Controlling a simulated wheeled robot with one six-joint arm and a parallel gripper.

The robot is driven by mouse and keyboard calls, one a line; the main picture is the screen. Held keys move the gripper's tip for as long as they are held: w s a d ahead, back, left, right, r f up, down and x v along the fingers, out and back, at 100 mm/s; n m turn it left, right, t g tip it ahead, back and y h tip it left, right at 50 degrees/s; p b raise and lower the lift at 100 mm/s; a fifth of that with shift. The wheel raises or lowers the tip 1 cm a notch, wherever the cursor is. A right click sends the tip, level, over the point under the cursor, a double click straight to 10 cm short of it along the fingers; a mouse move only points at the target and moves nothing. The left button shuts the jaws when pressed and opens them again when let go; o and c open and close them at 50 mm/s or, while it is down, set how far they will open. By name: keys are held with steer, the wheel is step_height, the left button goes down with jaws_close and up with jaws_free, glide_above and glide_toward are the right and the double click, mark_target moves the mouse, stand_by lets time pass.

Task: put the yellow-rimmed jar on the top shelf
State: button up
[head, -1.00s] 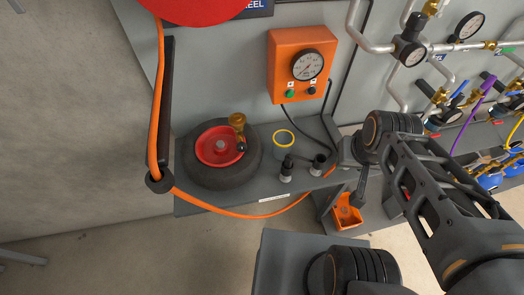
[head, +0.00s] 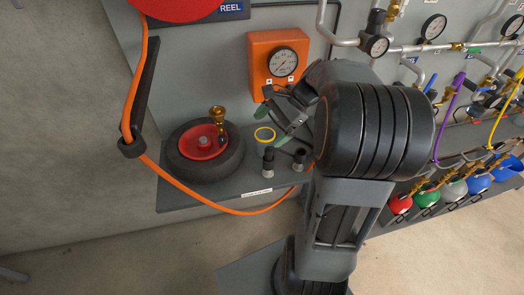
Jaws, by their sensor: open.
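The yellow-rimmed jar (head: 264,134) stands on the grey shelf (head: 222,196), right of a black wheel with a red hub. Its yellow ring shows from above; its body is largely hidden. My gripper (head: 275,117) is open and empty, just above and right of the jar. One finger is close to the rim, but I cannot tell whether they touch. My own arm hides part of the area to the right. I cannot tell which surface is the top shelf.
The wheel (head: 232,163) has a brass fitting (head: 218,115) on it. Black fittings (head: 268,160) stand in front of the jar. An orange gauge box (head: 265,52) is on the wall behind. An orange hose (head: 190,190) runs along the shelf front.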

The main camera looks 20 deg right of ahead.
steer(key=w+d+f+m+t+y+b, duration=0.1)
steer(key=w+d+m+t+y+b, duration=0.2)
steer(key=d+m, duration=0.45)
steer(key=n+y, duration=0.1)
glide_toward(270, 137)
steer(key=s+a, duration=0.1)
steer(key=a, duration=0.2)
steer(key=shift+w+a, duration=0.15)
steer(key=shift+a, duration=0.55)
steer(key=shift+x, duration=3)
steer(key=shift+r, duration=0.15)
steer(key=c, duration=1.1)
